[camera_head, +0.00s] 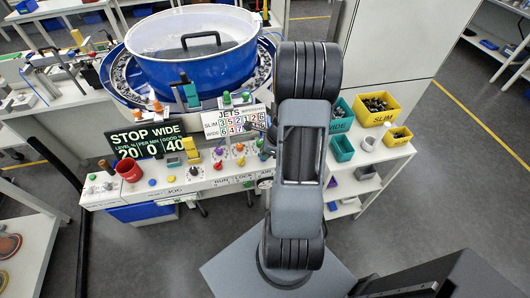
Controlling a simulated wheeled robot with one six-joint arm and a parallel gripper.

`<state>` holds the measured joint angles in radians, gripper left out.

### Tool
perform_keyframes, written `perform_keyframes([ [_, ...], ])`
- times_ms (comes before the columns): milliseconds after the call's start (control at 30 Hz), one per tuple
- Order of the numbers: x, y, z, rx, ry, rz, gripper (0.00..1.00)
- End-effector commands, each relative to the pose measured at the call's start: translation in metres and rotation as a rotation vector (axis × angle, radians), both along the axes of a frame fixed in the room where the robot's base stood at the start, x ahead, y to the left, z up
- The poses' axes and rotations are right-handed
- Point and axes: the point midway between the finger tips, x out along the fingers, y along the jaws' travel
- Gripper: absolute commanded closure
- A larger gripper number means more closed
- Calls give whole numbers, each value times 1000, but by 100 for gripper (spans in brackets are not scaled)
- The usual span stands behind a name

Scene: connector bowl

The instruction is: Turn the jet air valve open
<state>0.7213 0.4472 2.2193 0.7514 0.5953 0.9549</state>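A white control panel (160,190) runs along the front of the bench below the bowl, with coloured knobs and buttons on it. A white "JETS" board (234,121) with rows of numbers stands behind the panel. Small dark fittings (201,208) hang under the panel's front edge, and a round gauge (264,183) sits by my arm. I cannot tell which of these fittings is the jet air valve; it may be hidden behind my arm. My grey arm rises in front of the panel's right end. My gripper's fingers do not show.
A blue feeder bowl (190,65) stands behind the panel. Teal bins (342,148) and yellow bins (375,108) stand at the right.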

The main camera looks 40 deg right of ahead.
Motion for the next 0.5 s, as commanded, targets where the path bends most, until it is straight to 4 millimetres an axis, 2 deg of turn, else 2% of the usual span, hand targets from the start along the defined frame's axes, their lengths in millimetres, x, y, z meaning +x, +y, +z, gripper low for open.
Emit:
perform_keyframes([
  [200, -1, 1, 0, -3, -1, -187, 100],
  [500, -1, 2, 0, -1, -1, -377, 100],
])
